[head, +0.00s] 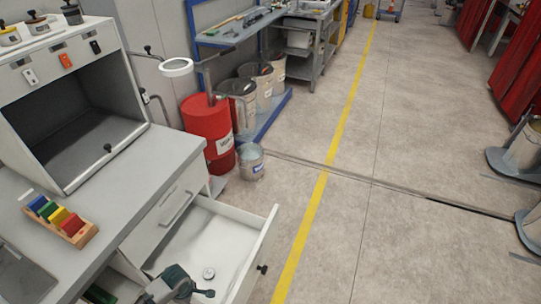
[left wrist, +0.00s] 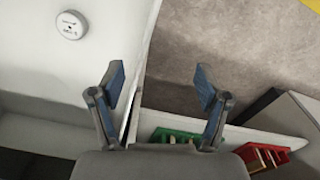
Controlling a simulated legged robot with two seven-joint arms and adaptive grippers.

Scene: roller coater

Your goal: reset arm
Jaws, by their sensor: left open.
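My left gripper (head: 188,284) shows at the bottom of the head view, over the near part of an open white drawer (head: 262,238). In the left wrist view the left gripper (left wrist: 160,84) has its two fingers spread apart with nothing between them. A small round disc (head: 208,273) lies on the drawer floor beside the gripper, apart from it. The disc also shows at the upper left of the left wrist view (left wrist: 70,25). My right gripper is in neither view.
A grey counter (head: 150,165) holds a white booth and a wooden rack of coloured blocks (head: 62,219). A red drum (head: 208,130) and a small bucket (head: 250,162) stand beyond the drawer. Green and red bins (left wrist: 263,158) show in the left wrist view.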

